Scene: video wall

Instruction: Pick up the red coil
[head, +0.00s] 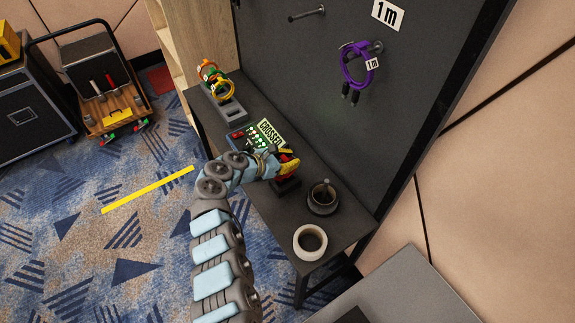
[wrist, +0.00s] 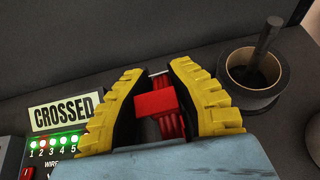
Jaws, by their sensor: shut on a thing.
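The red coil (wrist: 157,102) is between the two yellow fingers of my gripper (wrist: 158,78) in the wrist view. A bright red block shows at its front, with red strands below and beside it. My gripper is shut on it. In the head view my gripper (head: 288,163) is over the middle of the dark bench, and only a little red shows at the fingers. The fingers and wrist hide much of the coil, so I cannot tell whether it touches the bench.
A tester with a CROSSED sign (head: 270,132) stands left of my gripper. A black spool with a rod (head: 323,198) and a white tape roll (head: 310,242) are to the right. A grey rack (head: 233,112) holds coloured coils. A purple coil (head: 355,68) hangs on the wall panel.

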